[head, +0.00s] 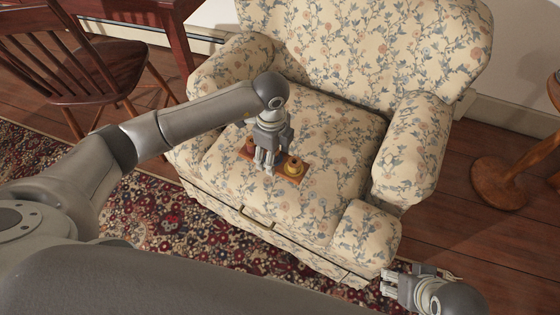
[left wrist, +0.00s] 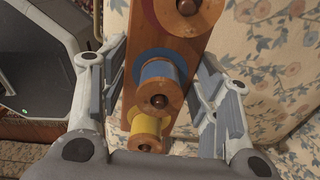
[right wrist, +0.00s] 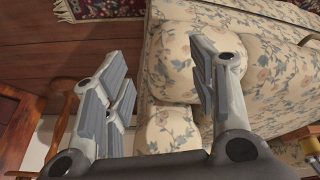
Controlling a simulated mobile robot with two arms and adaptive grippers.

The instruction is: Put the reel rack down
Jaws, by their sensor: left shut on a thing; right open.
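The reel rack (head: 297,177) is a narrow orange-brown wooden bar with spools, at the armchair seat (head: 335,170) in the head view. In the left wrist view the rack (left wrist: 202,45) carries a red-edged, a blue and a yellow spool in a row. My left gripper (head: 265,168) points down over the rack and is shut on it, with a finger on each side in the left wrist view (left wrist: 163,72). I cannot tell whether the rack touches the seat. My right gripper (head: 388,283) is open and empty beyond the chair's front right corner; it also shows in the right wrist view (right wrist: 156,78).
The floral armchair has raised arms (head: 412,145) and a tall back (head: 370,40). The seat around the rack is bare. A wooden chair (head: 85,75) stands at the left and a round wooden base (head: 500,183) at the right. A patterned rug (head: 160,215) lies in front.

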